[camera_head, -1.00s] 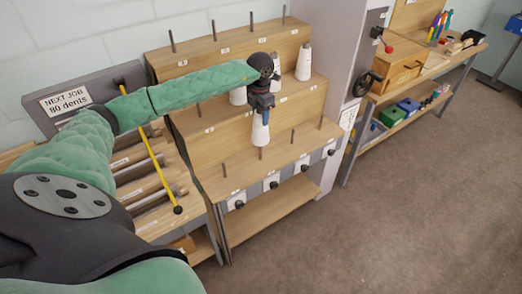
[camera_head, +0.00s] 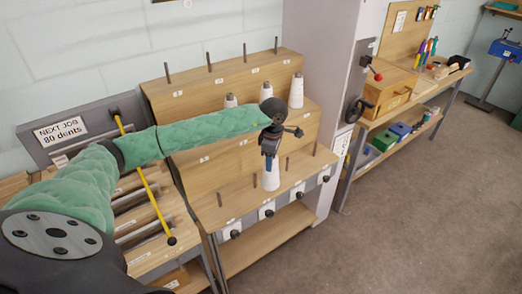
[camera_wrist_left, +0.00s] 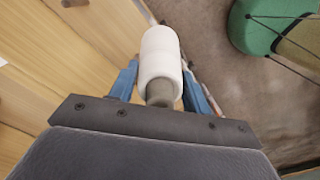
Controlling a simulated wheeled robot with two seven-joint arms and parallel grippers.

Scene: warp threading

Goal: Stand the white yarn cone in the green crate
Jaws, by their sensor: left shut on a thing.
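My left gripper (camera_head: 269,158) is shut on a white yarn cone (camera_head: 271,176), which hangs below it, in front of the stepped wooden rack (camera_head: 215,136). In the left wrist view the white cone (camera_wrist_left: 162,57) sits between the two blue fingers (camera_wrist_left: 160,88), its grey-brown core end toward the palm. In the head view I cannot tell how far the cone is from the rack's lower step. A small green box (camera_head: 384,141) sits on the lower shelf of the right-hand bench; I cannot tell whether it is the green crate. My right gripper is not in view.
More white cones (camera_head: 297,91) stand on the rack's middle step, and thin dark pegs (camera_head: 209,61) rise from its steps. A grey cabinet (camera_head: 321,70) stands between the rack and the right-hand bench (camera_head: 410,88). The brown floor (camera_head: 400,235) in front is open.

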